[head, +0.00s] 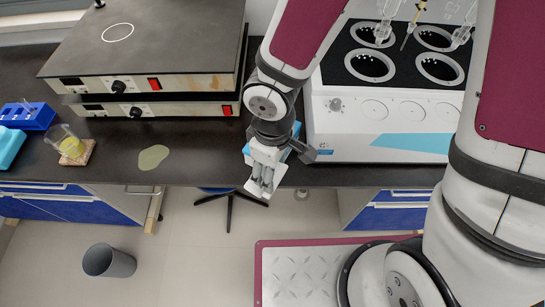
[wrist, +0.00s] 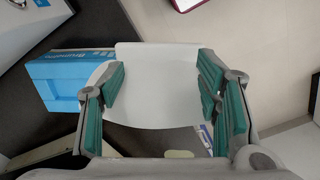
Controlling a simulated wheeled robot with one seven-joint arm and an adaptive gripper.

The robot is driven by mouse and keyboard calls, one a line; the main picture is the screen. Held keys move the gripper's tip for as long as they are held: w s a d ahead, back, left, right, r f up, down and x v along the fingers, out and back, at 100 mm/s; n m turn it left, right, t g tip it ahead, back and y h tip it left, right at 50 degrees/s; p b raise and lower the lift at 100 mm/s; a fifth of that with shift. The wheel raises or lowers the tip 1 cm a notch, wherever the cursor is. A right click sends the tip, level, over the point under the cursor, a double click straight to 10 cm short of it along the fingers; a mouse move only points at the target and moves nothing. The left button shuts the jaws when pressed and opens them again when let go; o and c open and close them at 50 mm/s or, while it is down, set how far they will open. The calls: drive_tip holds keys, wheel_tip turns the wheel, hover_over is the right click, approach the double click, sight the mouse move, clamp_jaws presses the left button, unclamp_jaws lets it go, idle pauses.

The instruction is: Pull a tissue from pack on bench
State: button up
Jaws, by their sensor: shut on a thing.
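The tissue pack (wrist: 58,82) is a blue box with white lettering on the dark bench, left of my gripper in the wrist view. In the head view only slivers of its blue side (head: 297,129) show behind my gripper. My gripper (wrist: 160,85) has its teal-padded fingers on either side of a white tissue (wrist: 155,65) and is shut on it. In the head view my gripper (head: 262,180) is at the bench's front edge, with the white tissue (head: 252,188) at its fingers. Whether the tissue is still partly inside the pack is hidden.
Two stacked hotplates (head: 150,60) stand at the back left. A white multi-well heating unit (head: 375,125) stands right of my gripper. A beaker with yellow liquid (head: 68,145), a blue rack (head: 28,115) and a greenish spill (head: 153,157) are on the left bench. A grey bin (head: 108,262) stands on the floor.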

drive_tip(key=shift+s+r+p, duration=0.15)
drive_tip(key=shift+r+p, duration=2.3)
drive_tip(key=shift+r, duration=0.3)
